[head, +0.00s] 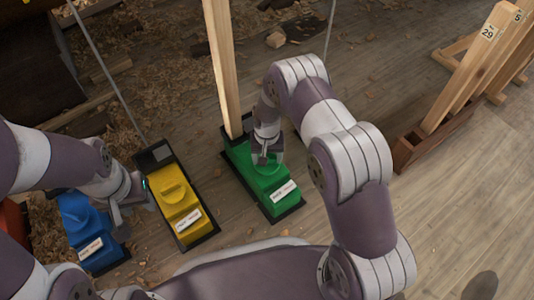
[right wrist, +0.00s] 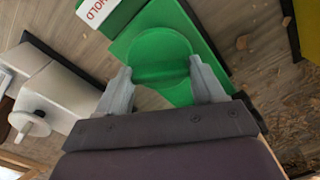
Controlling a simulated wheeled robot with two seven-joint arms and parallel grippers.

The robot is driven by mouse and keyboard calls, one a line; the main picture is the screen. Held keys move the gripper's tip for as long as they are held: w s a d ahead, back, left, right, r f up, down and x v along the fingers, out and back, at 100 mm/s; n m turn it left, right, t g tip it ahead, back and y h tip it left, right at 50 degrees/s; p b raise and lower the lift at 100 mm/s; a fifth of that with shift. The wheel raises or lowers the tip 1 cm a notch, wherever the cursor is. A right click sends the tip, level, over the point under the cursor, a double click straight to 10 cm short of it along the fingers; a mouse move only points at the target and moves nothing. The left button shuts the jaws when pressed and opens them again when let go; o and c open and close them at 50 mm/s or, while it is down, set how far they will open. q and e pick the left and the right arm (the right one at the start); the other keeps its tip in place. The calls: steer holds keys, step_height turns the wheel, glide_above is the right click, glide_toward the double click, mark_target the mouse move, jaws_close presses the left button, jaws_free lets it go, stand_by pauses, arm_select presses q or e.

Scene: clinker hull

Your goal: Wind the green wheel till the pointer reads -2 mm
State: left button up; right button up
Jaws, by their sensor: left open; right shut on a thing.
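The green unit (head: 283,203) stands on the floor in a dark tray, with a white label on its front. The green wheel (right wrist: 160,52) is a round knob on top of it. My right gripper (head: 267,160) comes down on the wheel from above; in the right wrist view its two fingers (right wrist: 161,78) are shut on the wheel's sides. In the head view the gripper hides much of the wheel. I cannot make out a pointer or its reading. My left gripper (head: 138,192) is open and empty, between the blue and yellow units.
A yellow unit (head: 182,205) with a knob and dark top box stands left of the green one. A blue unit (head: 88,225) is further left. A wooden post (head: 222,70) rises behind the green unit. Numbered posts (head: 480,60) stand at right. Shavings litter the floor.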

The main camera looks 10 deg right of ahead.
mark_target(269, 168)
steer(key=o, duration=1)
steer(key=shift+o, duration=0.2)
step_height(269, 168, up, 13)
steer(key=p, duration=0.8)
steer(key=shift+f, duration=0.15)
steer(key=s+d+r+n+p, duration=0.15)
steer(key=s+r+p, duration=0.35)
steer(key=s+r, duration=0.7)
steer(key=s+d+r+n+p, duration=0.1)
steer(key=s+d+r+p, duration=0.4)
steer(key=r, duration=1.1)
step_height(269, 168, up, 38)
steer(key=s+a+t+p, duration=0.1)
steer(key=s+a+p, duration=0.1)
steer(key=p, duration=3.5)
steer(key=shift+a+r, duration=0.15)
steer(key=shift+r, duration=0.05)
